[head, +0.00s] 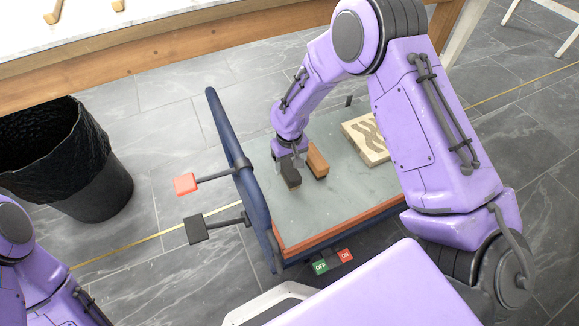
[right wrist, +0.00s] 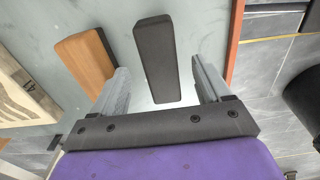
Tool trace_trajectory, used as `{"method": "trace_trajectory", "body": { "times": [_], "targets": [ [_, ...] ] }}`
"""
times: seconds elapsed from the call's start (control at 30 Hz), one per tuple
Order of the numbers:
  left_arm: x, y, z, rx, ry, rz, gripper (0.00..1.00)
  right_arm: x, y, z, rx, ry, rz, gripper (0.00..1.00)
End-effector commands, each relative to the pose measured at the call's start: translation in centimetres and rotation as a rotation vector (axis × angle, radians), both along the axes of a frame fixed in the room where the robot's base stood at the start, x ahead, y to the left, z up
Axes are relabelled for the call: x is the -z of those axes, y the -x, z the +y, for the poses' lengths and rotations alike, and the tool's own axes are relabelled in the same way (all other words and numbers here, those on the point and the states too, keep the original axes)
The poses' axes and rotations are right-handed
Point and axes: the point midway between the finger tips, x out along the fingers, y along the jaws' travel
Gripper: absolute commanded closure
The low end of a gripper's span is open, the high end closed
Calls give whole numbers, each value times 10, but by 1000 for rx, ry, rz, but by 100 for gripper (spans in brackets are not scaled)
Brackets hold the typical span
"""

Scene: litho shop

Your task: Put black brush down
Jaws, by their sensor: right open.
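The black brush (head: 291,178) appears to rest on the grey-green top of the cart (head: 330,205), near its left side. In the right wrist view the black brush (right wrist: 157,50) lies between the two fingers, with a gap on each side. My right gripper (head: 287,155) is open just above the brush and hides part of it. In the right wrist view, the right gripper (right wrist: 162,82) has its fingers spread. My left gripper is out of view; only part of my left arm shows at the lower left.
A brown block (head: 317,160) stands right beside the brush; a carved woodblock (head: 365,137) lies farther back. The cart has a blue frame (head: 224,135), a red pad (head: 185,184), a black pad (head: 200,229) and an OFF/ON switch (head: 333,261). A black bin (head: 95,185) stands left.

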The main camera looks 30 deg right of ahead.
Motion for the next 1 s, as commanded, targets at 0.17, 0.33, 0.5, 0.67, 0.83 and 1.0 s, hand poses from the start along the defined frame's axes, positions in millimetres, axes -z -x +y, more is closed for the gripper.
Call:
{"method": "trace_trajectory", "body": {
  "times": [0.17, 0.33, 0.5, 0.67, 0.83, 1.0],
  "targets": [
    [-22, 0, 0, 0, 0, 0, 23, -49, 0, 0, 0, 0, -2, 23],
    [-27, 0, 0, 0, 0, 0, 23, -66, 1, 0, 0, 1, 0, 23],
    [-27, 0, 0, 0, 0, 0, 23, -68, 1, 0, 0, 0, 0, 23],
    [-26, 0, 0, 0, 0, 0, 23, -67, 1, 0, 0, 0, 0, 23],
    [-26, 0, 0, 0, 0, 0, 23, -67, 1, 0, 0, 0, 1, 23],
    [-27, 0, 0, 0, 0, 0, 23, -67, 1, 0, 0, 0, 1, 23]
  ]
}}
